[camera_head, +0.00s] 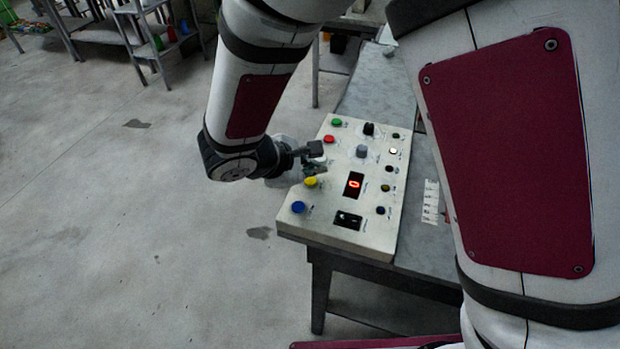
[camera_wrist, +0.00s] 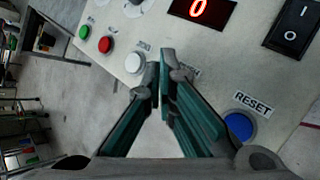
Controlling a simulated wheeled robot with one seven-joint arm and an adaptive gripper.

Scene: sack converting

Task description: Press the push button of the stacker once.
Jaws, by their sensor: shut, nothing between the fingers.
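A pale control panel (camera_head: 330,228) lies on a grey table. Down its left side are a green button (camera_head: 336,122), a red button (camera_head: 329,138), a yellow button (camera_head: 311,182) and a blue button (camera_head: 298,207). The wrist view shows a white button (camera_wrist: 135,63) between red and the fingers, and the blue button (camera_wrist: 239,126) labelled RESET. My gripper (camera_wrist: 163,72) is shut and empty over the button column, between white and blue. Its fingers hide the yellow button there. I cannot tell whether the tips touch the panel. No label reading "stacker" is legible.
The panel also carries a red display (camera_head: 353,185) reading 0, a rocker switch (camera_head: 347,219), a grey knob (camera_head: 362,151), a black selector (camera_head: 368,129) and several small round fittings at right. Open floor (camera_head: 150,230) lies to the left; shelving (camera_head: 140,30) stands far behind.

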